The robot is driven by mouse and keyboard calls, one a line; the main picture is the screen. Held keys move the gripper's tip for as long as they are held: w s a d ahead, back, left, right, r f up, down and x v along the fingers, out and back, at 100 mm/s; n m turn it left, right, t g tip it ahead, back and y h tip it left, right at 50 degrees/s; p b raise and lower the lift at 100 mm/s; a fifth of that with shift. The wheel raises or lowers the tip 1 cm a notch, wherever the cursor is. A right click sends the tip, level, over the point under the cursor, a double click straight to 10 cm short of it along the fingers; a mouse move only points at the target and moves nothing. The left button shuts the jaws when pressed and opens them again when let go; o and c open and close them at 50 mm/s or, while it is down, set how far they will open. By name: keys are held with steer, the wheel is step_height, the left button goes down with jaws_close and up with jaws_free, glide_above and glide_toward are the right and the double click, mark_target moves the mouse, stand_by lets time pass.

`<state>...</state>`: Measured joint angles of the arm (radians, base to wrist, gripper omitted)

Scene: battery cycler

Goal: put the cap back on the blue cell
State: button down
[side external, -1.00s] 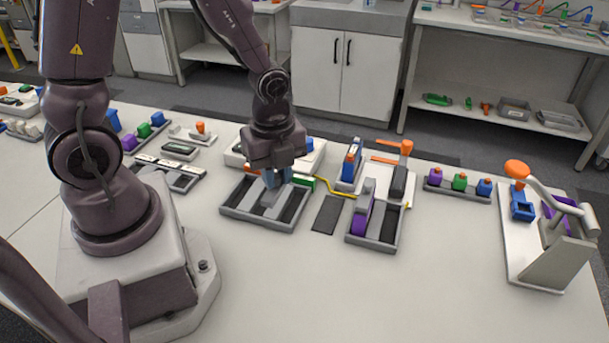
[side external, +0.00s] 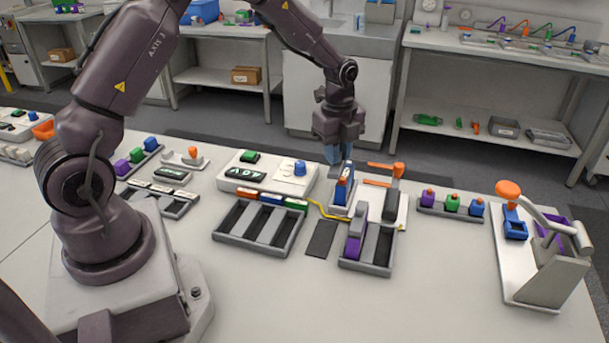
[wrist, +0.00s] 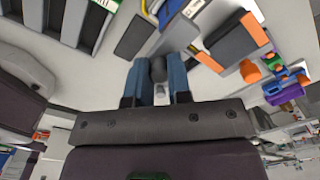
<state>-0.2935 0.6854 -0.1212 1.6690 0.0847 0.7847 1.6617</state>
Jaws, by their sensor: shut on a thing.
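The blue cell (side external: 342,192) stands upright in a grey holder near the table's middle, with an orange mark on its side. My gripper (side external: 336,156) points down just above the cell. In the wrist view my gripper (wrist: 157,63) has its two blue fingers closed around a small dark grey rounded piece (wrist: 158,70), which looks like the cap. Blue, likely the cell (wrist: 171,11), shows beyond the fingertips. Whether the piece touches the cell cannot be told.
A slotted grey tray (side external: 262,246) is at the left, and a smaller tray with a purple cell (side external: 355,242) is in front. A white board with an orange-handled lever (side external: 398,170) stands close right. A yellow cable (side external: 322,211) runs beside the holder.

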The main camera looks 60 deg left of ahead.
steer(key=w+a+r, duration=0.2)
steer(key=w+r, duration=0.1)
steer(key=w, duration=0.1)
steer(key=shift+m, duration=0.3)
steer(key=shift+w+a+f, duration=0.1)
steer(key=shift+a+f, duration=0.05)
steer(key=shift+f, duration=2.8)
steer(key=shift+f, duration=0.6)
steer(key=shift+c, duration=2.4)
jaws_free()
step_height(320, 180, up, 7)
